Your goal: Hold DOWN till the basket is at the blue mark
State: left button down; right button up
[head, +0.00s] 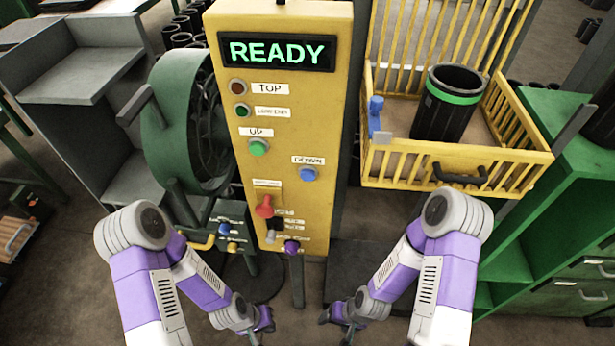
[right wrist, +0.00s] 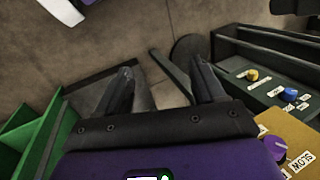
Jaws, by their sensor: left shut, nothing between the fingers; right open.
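The yellow control panel (head: 296,200) stands in the middle of the head view, its display (head: 277,52) reading READY. The blue DOWN button (head: 308,174) is at its right, lower than the green UP button (head: 259,147). The yellow basket (head: 455,170) is to the right of the panel and holds an upright black sleeve (head: 445,115) with a green band. A blue piece (head: 376,113) shows at the basket's left side; I cannot tell if it is the mark. My left gripper (head: 264,322) is shut and empty, low before the panel. My right gripper (head: 342,320) is open and empty, apart from the buttons; its fingers show in the right wrist view (right wrist: 163,85).
A red knob (head: 264,207) sticks out low on the panel. A green round reel-like machine (head: 175,125) stands left of it. Green shelving (head: 550,240) stands at the right below the basket. Floor shows between my arms and the panel.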

jog(key=shift+c, duration=0.2)
grip_shut()
dwell(1.4)
